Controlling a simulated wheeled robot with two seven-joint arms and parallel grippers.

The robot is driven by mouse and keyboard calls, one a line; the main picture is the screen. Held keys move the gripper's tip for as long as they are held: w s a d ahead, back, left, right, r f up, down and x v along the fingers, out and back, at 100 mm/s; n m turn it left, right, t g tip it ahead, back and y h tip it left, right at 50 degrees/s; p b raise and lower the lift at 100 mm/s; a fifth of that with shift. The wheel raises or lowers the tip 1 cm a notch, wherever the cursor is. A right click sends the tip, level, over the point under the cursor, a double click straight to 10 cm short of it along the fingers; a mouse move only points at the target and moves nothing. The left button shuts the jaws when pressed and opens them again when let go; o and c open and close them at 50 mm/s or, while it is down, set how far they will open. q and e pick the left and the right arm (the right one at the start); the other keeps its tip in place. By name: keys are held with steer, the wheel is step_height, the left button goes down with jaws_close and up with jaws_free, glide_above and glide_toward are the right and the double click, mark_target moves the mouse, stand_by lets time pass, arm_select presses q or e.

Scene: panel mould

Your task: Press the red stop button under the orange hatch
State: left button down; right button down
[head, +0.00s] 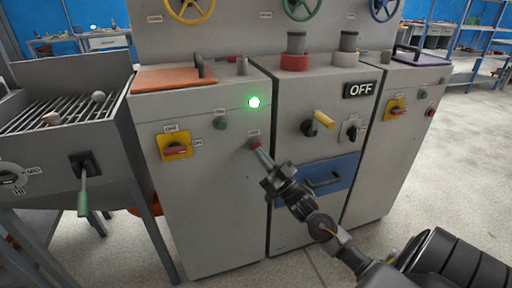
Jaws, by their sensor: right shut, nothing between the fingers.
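The orange hatch (172,78) lies shut on top of the left cabinet, with a dark handle at its right end. On the cabinet front below it is the red stop button (253,141), right of and below a green button (220,123). My right gripper (260,150) comes in from the lower right, shut and empty. Its fingertips are at the red button and overlap its lower edge; I cannot tell whether they touch or press it. My left gripper is not in view.
A green lamp (254,102) is lit above the button. Left is a yellow-plated rotary switch (175,147). Right are an OFF sign (360,90), a yellow-tipped lever (323,120) and a blue drawer (335,177). A grill table (60,110) stands left. Floor is clear at right.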

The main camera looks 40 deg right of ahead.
steer(key=shift+w, duration=0.25)
steer(key=shift+w+d, duration=0.25)
steer(key=shift+w, duration=0.2)
stand_by(0.7)
steer(key=shift+s, duration=0.15)
steer(key=shift+s+a+p, duration=0.3)
steer(key=shift+s+p, duration=0.3)
steer(key=shift+s, duration=0.1)
